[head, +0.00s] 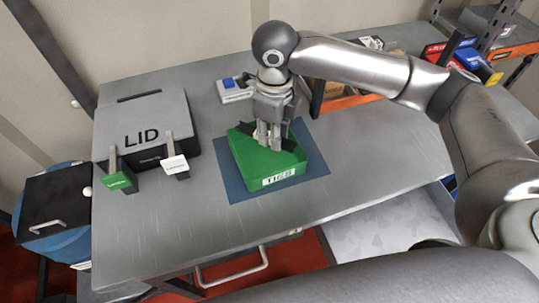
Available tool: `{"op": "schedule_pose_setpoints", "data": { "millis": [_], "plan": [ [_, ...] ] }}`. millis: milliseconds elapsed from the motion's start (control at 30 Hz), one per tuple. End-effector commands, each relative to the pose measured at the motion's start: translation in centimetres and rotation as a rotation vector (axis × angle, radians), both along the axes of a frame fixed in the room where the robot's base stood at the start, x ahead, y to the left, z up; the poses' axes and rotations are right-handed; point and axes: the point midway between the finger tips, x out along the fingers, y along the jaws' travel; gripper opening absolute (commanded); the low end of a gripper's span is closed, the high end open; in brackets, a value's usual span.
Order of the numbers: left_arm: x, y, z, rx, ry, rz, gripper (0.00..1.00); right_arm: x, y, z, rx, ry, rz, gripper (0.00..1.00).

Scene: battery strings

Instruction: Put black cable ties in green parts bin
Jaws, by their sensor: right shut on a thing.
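The green parts bin (242,170) sits on a blue mat (317,167) near the middle of the grey table, with a white label on its front. My right gripper (268,144) points down over the bin, its fingertips at or inside the bin's opening. It is shut on the black cable ties (288,145), which show as dark ends on both sides of the fingers. I cannot tell whether the ties touch the bin's floor. My left gripper is not in view.
A grey box marked LID (143,115) stands at the left, with a green-tagged holder (118,180) and a white-tagged holder (175,164) before it. A small blue-and-white device (235,90) lies behind the bin. Coloured boxes (462,55) are at the back right.

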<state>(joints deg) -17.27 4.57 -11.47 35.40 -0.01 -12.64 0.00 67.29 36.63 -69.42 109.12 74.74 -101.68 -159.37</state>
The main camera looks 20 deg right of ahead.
Motion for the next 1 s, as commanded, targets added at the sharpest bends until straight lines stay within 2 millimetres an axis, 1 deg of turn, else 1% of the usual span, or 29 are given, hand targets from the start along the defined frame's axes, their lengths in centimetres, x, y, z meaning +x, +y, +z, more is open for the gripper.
{"op": "schedule_pose_setpoints", "data": {
  "millis": [33,133,200,367,567,633,933,967,1000],
  "plan": [
    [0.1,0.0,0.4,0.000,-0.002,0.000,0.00,-0.1,-0.1,-0.9,-0.003,0.006,-0.002,0.02],
    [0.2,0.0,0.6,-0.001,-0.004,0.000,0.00,-0.1,-0.1,-2.6,-0.002,0.003,-0.001,0.02],
    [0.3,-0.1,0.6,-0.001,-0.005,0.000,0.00,-0.1,0.0,-3.4,-0.001,0.004,-0.001,0.02],
    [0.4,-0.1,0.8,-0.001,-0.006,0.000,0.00,-0.1,0.0,-4.6,-0.001,0.002,0.000,0.02],
    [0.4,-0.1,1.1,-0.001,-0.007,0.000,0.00,-0.1,-0.1,-7.3,-0.002,0.003,-0.001,0.02],
    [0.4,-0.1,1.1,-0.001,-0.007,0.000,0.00,0.0,-0.1,-7.6,-0.001,0.001,0.000,0.02],
    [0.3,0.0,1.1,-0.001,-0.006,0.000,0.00,0.0,-0.1,-7.9,-0.001,0.001,0.000,0.02],
    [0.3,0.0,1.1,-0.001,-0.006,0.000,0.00,0.0,-0.1,-8.0,-0.002,0.001,0.000,0.23],
    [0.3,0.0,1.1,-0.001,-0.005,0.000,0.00,0.0,-0.1,-7.9,-0.002,0.001,0.000,0.28]
  ]
}}
